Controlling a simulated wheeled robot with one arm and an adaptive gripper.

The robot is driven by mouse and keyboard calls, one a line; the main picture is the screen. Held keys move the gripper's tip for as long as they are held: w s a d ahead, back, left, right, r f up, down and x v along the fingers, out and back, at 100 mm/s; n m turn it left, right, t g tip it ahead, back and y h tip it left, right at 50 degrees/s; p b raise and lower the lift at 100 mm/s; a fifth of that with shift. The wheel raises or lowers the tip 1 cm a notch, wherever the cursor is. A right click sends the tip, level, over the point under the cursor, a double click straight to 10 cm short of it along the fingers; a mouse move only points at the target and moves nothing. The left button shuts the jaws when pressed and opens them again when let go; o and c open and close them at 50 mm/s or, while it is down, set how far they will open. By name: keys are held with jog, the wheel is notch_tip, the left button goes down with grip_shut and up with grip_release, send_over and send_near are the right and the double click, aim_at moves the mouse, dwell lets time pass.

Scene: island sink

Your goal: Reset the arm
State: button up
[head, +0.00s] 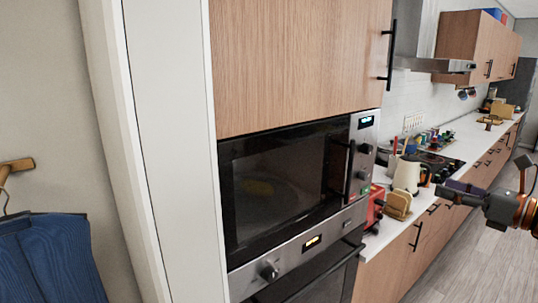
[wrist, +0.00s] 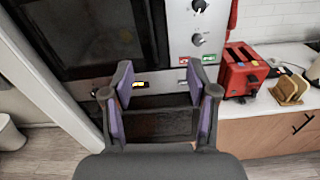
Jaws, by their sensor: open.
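My gripper (wrist: 160,92) is open and empty in the wrist view, with purple pads on its two spread fingers. It points toward the front of the built-in oven below the microwave. In the head view my gripper (head: 450,192) shows at the right edge, in front of the counter. It holds nothing that I can see.
A built-in microwave (head: 285,180) with a shut door stands in the tall cabinet. A red toaster (wrist: 247,72) and a bread rack (wrist: 289,88) sit on the counter (head: 470,135). A kettle (head: 407,175) stands near the hob. The floor (head: 480,258) at right is clear.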

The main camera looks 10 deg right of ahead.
jog(key=w+a+f+n+g+y, duration=0.1)
jog(key=a+f+n+g, duration=0.2)
jog(key=a, duration=0.5)
jog(key=w+a+f+n+g+y, duration=0.1)
jog(key=a+n+g, duration=0.3)
jog(key=a, duration=0.5)
jog(key=s+a+f+n+g+h, duration=0.1)
jog(key=s+a+f+n+g, duration=0.1)
jog(key=s+a+f+n, duration=0.3)
jog(key=a+f+n+g, duration=0.1)
jog(key=a+n+g, duration=0.15)
jog(key=a, duration=0.45)
jog(key=s+a+f+n+g+h+b, duration=0.1)
jog(key=s+a+f+n+g+h, duration=0.4)
jog(key=s+f+n, duration=0.5)
jog(key=s+d+f+n+h, duration=0.2)
jog(key=s+f+n, duration=0.1)
jog(key=s, duration=0.3)
jog(key=s+d+f+n+h, duration=0.2)
jog(key=s+d+f+n, duration=0.1)
jog(key=s, duration=0.4)
jog(key=shift+d+g+h+b, duration=0.2)
jog(key=shift+g+h+b, duration=0.15)
jog(key=shift+h+b, duration=0.05)
jog(key=shift+n, duration=0.25)
jog(key=shift+c, duration=0.2)
